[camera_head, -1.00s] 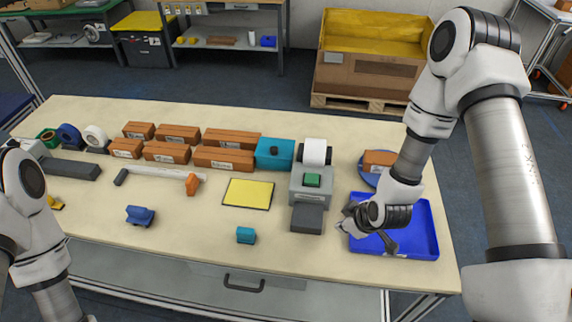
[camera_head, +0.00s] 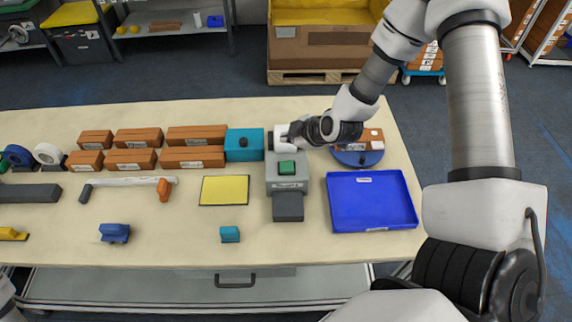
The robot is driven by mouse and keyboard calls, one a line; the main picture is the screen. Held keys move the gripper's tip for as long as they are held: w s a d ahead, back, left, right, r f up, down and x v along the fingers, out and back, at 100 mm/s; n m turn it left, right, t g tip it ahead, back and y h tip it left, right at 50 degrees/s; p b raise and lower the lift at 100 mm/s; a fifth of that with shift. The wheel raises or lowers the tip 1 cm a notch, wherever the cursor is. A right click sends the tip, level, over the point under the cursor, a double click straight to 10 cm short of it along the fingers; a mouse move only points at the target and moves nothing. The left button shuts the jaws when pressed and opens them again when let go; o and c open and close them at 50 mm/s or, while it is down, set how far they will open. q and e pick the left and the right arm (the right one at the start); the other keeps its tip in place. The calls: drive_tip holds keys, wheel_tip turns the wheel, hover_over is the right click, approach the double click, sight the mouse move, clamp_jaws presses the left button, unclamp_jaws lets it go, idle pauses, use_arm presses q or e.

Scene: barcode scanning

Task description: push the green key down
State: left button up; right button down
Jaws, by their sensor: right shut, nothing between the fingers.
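The green key (camera_head: 287,168) is a small square on top of the grey box-shaped device (camera_head: 287,186), right of the table's middle. A dark grey tray-like part (camera_head: 288,207) extends from the device's front. My right gripper (camera_head: 296,138) is shut and empty, just behind and above the green key, beside the white roll (camera_head: 280,136) at the device's back. Its fingertips are small and partly lost against the roll, and I see a gap in the picture between them and the key. My left gripper is out of view.
The empty blue tray (camera_head: 372,228) lies right of the device. A round blue stand with an orange box (camera_head: 372,137) is behind it. A teal box (camera_head: 244,145) stands left of the device. A yellow pad (camera_head: 224,190) and a small teal block (camera_head: 229,234) lie nearby.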

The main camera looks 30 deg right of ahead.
sight(283, 163)
wheel_tip(283, 163, down, 8)
drive_tip(key=b, duration=0.7)
drive_tip(key=shift+w+f+b, duration=0.15)
drive_tip(key=shift+f+b, duration=0.25)
drive_tip(key=shift+b, duration=0.05)
idle(0.6)
drive_tip(key=shift+f, duration=0.4)
drive_tip(key=shift+f+b, duration=0.55)
drive_tip(key=shift+f, duration=0.1)
idle(0.6)
idle(0.3)
drive_tip(key=shift+r+p, duration=1.1)
drive_tip(key=shift+p, duration=0.05)
